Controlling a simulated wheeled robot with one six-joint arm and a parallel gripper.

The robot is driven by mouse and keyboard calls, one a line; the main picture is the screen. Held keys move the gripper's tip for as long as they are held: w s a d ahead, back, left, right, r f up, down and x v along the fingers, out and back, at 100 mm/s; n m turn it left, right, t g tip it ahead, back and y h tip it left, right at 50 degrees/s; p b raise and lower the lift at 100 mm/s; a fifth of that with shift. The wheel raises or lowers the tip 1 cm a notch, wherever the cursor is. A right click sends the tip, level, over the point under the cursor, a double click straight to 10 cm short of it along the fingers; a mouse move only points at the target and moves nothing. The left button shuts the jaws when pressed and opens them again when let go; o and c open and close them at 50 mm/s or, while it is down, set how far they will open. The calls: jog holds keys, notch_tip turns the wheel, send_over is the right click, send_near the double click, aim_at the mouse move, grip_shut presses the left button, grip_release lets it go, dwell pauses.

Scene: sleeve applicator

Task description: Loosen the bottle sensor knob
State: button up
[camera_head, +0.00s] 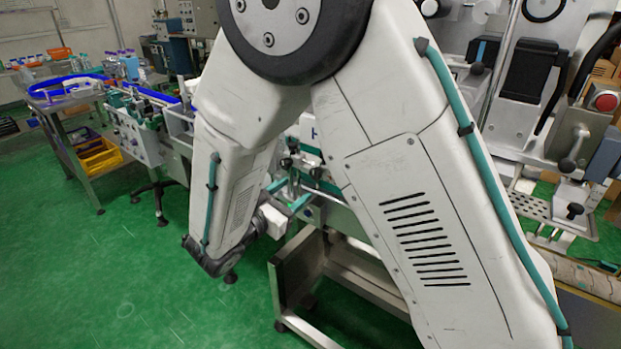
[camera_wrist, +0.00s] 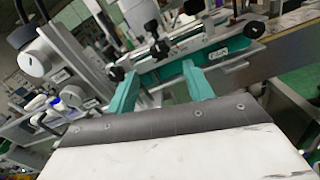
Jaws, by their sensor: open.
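My gripper (camera_wrist: 160,72) is open, with two teal fingers spread apart and nothing between them in the wrist view. In the head view my gripper (camera_head: 290,193) is small and partly hidden by my arm, in front of the machine's side. Several black knobs sit on the machine beyond the fingertips, among them an upper knob (camera_wrist: 151,27), a middle knob (camera_wrist: 160,47) and a left knob (camera_wrist: 117,74). I cannot tell which is the bottle sensor knob. The fingers appear apart from these knobs. In the head view one black knob (camera_head: 286,163) shows near my gripper.
A teal bracket (camera_wrist: 225,52) runs across behind the fingers. In the head view, a conveyor (camera_head: 140,125), a yellow crate (camera_head: 102,160) and a red button (camera_head: 606,101) show. The green floor (camera_head: 130,270) is clear at lower left.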

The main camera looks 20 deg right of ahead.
aim_at(313, 176)
jog(key=x, duration=0.7)
jog(key=shift+w+d, duration=0.15)
jog(key=shift+d, duration=0.1)
jog(key=c, duration=1)
